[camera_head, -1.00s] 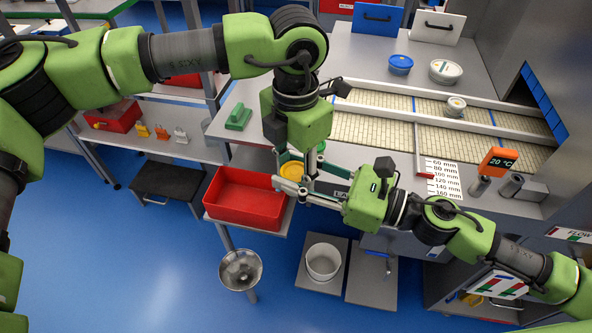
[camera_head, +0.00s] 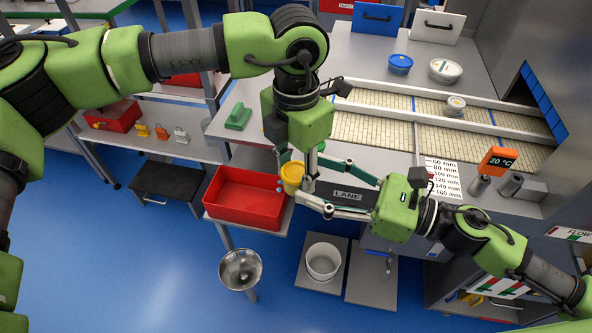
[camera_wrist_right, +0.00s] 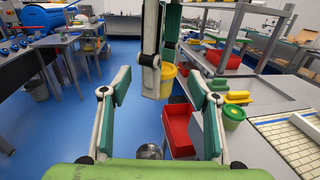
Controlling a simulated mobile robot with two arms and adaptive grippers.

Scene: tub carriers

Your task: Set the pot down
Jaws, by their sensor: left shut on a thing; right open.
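The yellow pot (camera_head: 291,174) is in the air beside the left gripper's fingers, near the red tub's right end. It also shows in the right wrist view (camera_wrist_right: 168,74), partly behind a finger. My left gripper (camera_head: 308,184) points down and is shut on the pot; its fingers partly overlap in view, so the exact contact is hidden. My right gripper (camera_head: 312,183) is open, its fingers spread to either side of the left gripper's fingers and apart from the pot. In the right wrist view, its open fingers (camera_wrist_right: 157,80) frame the left gripper.
A red tub (camera_head: 245,198) sits on a low shelf left of the pot. A tiled belt (camera_head: 375,127) and the LANE-marked front (camera_head: 348,194) lie to the right. A steel funnel (camera_head: 240,268) and a white bucket (camera_head: 323,262) stand below. A green-lidded pot (camera_wrist_right: 233,115) stands on the bench.

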